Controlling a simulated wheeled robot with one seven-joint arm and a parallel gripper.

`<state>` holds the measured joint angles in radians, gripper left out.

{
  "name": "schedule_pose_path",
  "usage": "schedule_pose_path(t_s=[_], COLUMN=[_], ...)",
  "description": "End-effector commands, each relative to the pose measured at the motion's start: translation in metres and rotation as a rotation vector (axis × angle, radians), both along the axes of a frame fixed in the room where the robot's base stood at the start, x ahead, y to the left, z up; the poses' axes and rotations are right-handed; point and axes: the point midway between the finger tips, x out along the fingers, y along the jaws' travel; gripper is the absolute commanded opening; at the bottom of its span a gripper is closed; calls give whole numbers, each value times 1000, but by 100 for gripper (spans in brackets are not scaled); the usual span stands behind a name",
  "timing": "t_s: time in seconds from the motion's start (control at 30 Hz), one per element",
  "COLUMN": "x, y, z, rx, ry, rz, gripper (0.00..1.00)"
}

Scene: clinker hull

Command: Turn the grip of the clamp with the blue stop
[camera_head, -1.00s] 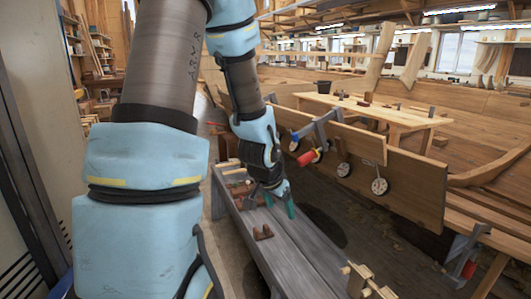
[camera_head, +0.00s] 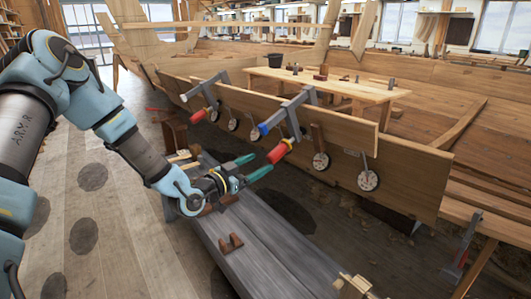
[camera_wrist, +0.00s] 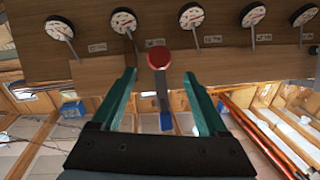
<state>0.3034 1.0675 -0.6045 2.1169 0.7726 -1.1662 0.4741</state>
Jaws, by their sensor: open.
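The clamp with the blue stop (camera_head: 263,129) sits over the top edge of the plank. Its red grip (camera_head: 279,152) points down toward my gripper (camera_head: 257,166). My gripper is open and empty, its teal fingers reaching up and right, with the tips just short of the grip. In the wrist view the round red grip end (camera_wrist: 158,58) appears between and just beyond my fingertips (camera_wrist: 160,75). The grey bar and a blue part (camera_wrist: 166,122) show below it. I cannot tell whether either finger touches the grip.
A second clamp with a red grip (camera_head: 198,115) is on the plank farther left; its stop colour is hard to tell. Several white dials (camera_head: 368,180) hang along the plank (camera_head: 410,180). A grey bench (camera_head: 262,240) with brown blocks (camera_head: 230,243) lies below my gripper.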

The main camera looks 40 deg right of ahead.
Motion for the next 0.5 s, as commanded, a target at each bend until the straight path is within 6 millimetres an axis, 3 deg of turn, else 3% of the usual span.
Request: schedule_pose_path(t_s=[0.3,0.5], x=[6,9], y=[-57,-75], z=[2,1], rx=[2,3], ry=[1,2], rz=[-1,0], gripper=[76,76])
